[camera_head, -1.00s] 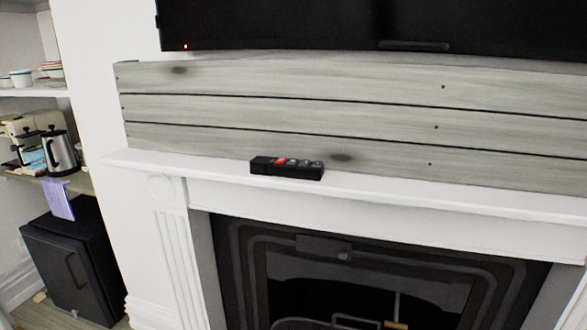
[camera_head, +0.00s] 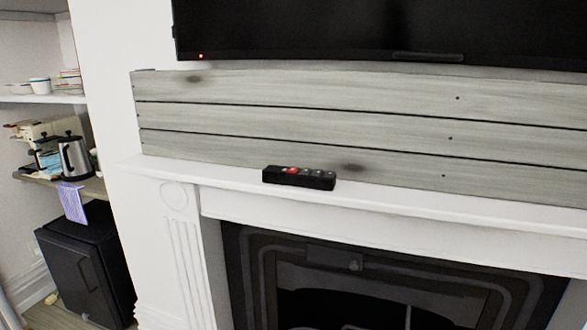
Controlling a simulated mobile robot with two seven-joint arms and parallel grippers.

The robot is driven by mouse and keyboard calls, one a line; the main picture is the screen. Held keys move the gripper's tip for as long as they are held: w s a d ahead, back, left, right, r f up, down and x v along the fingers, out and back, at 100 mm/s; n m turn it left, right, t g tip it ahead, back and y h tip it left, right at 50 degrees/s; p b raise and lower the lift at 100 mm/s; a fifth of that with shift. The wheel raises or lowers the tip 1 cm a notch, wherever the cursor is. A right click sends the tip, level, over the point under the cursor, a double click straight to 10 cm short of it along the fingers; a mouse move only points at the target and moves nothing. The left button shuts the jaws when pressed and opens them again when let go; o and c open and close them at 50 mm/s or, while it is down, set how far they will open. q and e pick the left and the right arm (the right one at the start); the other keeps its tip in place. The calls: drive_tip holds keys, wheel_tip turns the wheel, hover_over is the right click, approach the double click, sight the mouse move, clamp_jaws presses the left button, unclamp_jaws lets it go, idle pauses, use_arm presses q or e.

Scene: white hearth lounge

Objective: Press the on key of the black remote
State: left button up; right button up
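The black remote (camera_head: 299,178) lies on the white mantel shelf (camera_head: 400,203), near its front edge and left of the middle of the view. A red key (camera_head: 293,170) shows on its top, with several grey keys in a row to the right of it. The labels on the keys are too small to read. Neither of my grippers is in view.
A black television (camera_head: 380,30) with a small red light hangs above grey wood panelling (camera_head: 300,115). A dark fireplace (camera_head: 345,262) is below the mantel. Shelves with a kettle (camera_head: 75,158) and a black mini fridge (camera_head: 85,265) stand at left. The mantel around the remote is clear.

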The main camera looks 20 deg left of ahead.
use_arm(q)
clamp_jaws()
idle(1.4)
